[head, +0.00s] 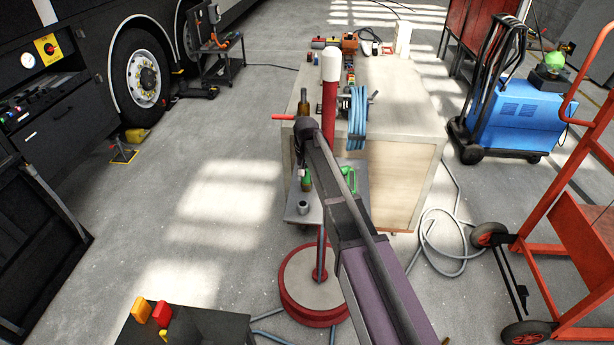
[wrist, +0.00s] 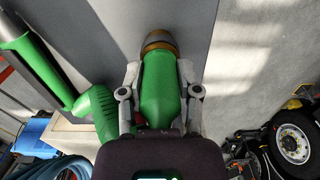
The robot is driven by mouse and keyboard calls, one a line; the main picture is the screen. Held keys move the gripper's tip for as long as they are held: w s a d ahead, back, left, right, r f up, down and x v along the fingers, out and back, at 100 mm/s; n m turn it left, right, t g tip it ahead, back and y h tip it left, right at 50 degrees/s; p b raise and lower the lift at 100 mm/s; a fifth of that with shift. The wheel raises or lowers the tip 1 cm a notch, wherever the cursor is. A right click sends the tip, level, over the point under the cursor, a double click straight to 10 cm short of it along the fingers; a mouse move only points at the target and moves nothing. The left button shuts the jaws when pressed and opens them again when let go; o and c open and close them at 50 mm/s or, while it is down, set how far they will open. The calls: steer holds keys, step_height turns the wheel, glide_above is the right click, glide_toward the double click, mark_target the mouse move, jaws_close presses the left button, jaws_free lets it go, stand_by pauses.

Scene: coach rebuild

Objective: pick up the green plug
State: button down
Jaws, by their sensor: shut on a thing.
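The green plug (wrist: 158,88) is in the middle of the wrist view, with a brass-brown band at its far end. My gripper (wrist: 159,70) is shut on it, one grey finger along each side. In the head view a small part of the green plug (head: 306,183) shows over the grey tray of the red stand, beside my arm. My arm hides most of the gripper there. I cannot tell whether the plug touches the tray.
Another green tool (head: 348,180) lies on the tray, close to the plug; it also shows left of my gripper in the wrist view (wrist: 92,108). A dark grey cup (head: 303,207) stands at the tray's front.

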steer(key=shift+r, duration=0.2)
step_height(320, 180, up, 4)
steer(key=p, duration=0.4)
steer(key=shift+f, duration=0.15)
steer(key=s+d+p, duration=0.1)
steer(key=s+d, duration=0.1)
steer(key=s, duration=1.4)
steer(key=shift+r, duration=0.45)
steer(key=shift+w+r, duration=0.1)
steer(key=shift+r, duration=0.05)
steer(key=shift+r+p, duration=2.25)
steer(key=shift+p, duration=0.15)
steer(key=w+a+f+b, duration=0.1)
steer(key=w+a, duration=0.1)
steer(key=w, duration=0.3)
steer(key=shift+w+a+f, duration=0.2)
steer(key=shift+f, duration=0.05)
